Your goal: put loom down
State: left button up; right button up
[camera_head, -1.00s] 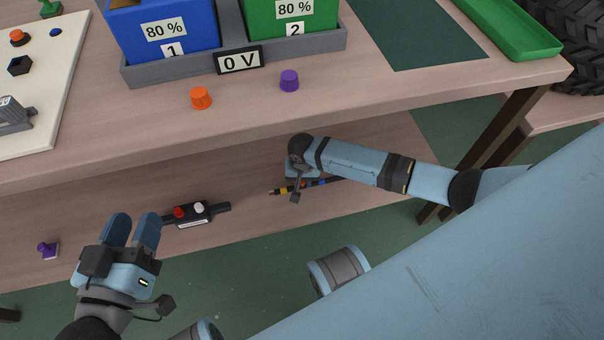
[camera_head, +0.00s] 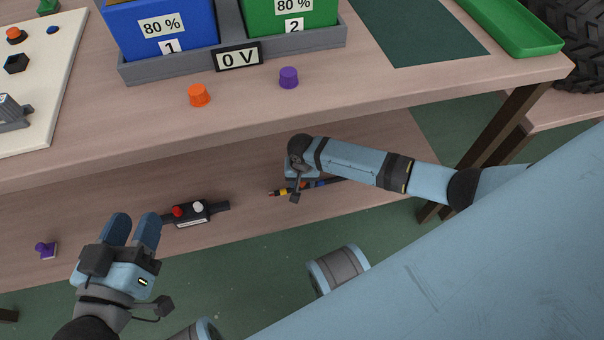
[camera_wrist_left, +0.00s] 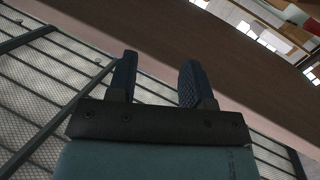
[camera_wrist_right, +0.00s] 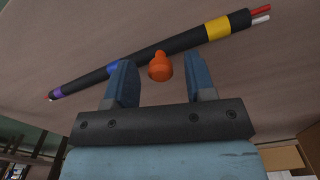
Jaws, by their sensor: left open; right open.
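The loom, a black cable with coloured bands (camera_head: 278,192), shows on the lower shelf in the head view, partly hidden by my right gripper (camera_head: 298,180). In the right wrist view the loom (camera_wrist_right: 160,52) runs at a slant just past the fingertips, with blue, purple and yellow bands and red and white wire ends. An orange knob-like piece (camera_wrist_right: 160,67) sits between the open fingers, next to the loom; I cannot tell whether it is attached. My right gripper is open. My left gripper (camera_head: 131,228) is open and empty in front of the lower shelf.
A black box with red and white buttons (camera_head: 190,213) and a purple piece (camera_head: 46,250) lie on the lower shelf (camera_head: 120,200). The tabletop above holds blue (camera_head: 185,38) and green (camera_head: 270,22) batteries, an orange cap (camera_head: 199,95) and a purple cap (camera_head: 289,77).

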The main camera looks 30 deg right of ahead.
pick_arm(q)
notch_tip(320, 180, up, 8)
jog(key=t+p, duration=0.3)
jog(key=p, duration=0.2)
jog(key=shift+s+a+n, duration=0.15)
jog(key=shift+a+n, duration=0.15)
jog(key=shift+n, duration=0.1)
pick_arm(e)
notch_tip(320, 180, up, 12)
jog(key=shift+f, duration=0.2)
pick_arm(q)
jog(key=shift+f, duration=0.1)
pick_arm(e)
jog(key=shift+s, duration=0.1)
